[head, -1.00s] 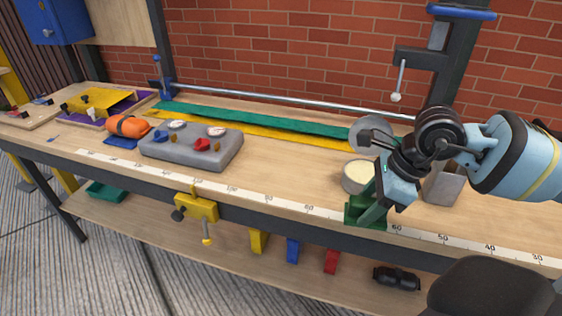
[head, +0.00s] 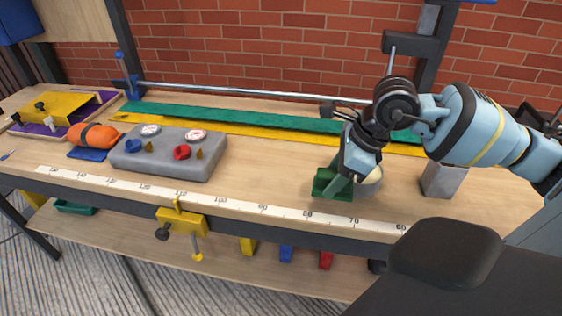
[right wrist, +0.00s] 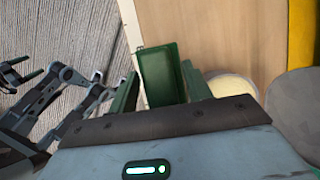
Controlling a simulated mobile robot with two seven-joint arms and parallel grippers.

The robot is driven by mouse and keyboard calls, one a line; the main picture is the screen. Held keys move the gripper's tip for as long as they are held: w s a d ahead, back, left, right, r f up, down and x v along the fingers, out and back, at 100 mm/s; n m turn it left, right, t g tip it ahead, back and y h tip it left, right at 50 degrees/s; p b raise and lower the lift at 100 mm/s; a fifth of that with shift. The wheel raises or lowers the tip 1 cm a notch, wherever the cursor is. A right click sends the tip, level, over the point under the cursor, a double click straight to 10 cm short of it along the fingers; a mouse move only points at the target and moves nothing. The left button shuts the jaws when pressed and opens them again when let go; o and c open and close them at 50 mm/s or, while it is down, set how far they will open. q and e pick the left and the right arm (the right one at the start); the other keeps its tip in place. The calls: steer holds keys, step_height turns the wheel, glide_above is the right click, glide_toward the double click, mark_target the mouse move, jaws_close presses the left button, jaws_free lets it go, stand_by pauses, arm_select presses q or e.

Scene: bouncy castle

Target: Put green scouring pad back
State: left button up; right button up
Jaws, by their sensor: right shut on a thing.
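The green scouring pad (head: 333,183) is a dark green block in my right gripper (head: 347,178), at the bench's front edge, just behind the white measuring strip. In the right wrist view the pad (right wrist: 162,75) sits between the two green fingers of my right gripper (right wrist: 160,92), which is shut on it. I cannot tell whether the pad touches the bench top. My left gripper does not show in the head view. Dark jointed links (right wrist: 70,95) at the left of the right wrist view look like part of my left gripper; its jaws are unclear.
A round pale-topped tin (head: 371,183) stands right beside the pad, partly hidden. A grey block (head: 443,180) is farther right. A grey panel with knobs (head: 168,153) and an orange roll (head: 94,136) lie left. Green and yellow strips (head: 250,121) run along the back. Bench between panel and pad is clear.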

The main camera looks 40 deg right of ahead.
steer(key=shift+w+a+r, duration=0.1)
steer(key=shift+w+a, duration=0.15)
steer(key=shift+w, duration=0.35)
steer(key=w, duration=0.3)
steer(key=w+a+p, duration=0.1)
steer(key=w, duration=0.3)
steer(key=w+f+p, duration=0.1)
steer(key=w, duration=0.3)
steer(key=shift+a, duration=0.35)
steer(key=shift+w+f, duration=0.2)
steer(key=shift+w, duration=0.5)
steer(key=shift+w, duration=0.1)
steer(key=shift+w+a, duration=0.1)
steer(key=shift+w, duration=0.2)
step_height(320, 180, down, 3)
steer(key=shift+r, duration=0.2)
steer(key=shift+f, duration=0.5)
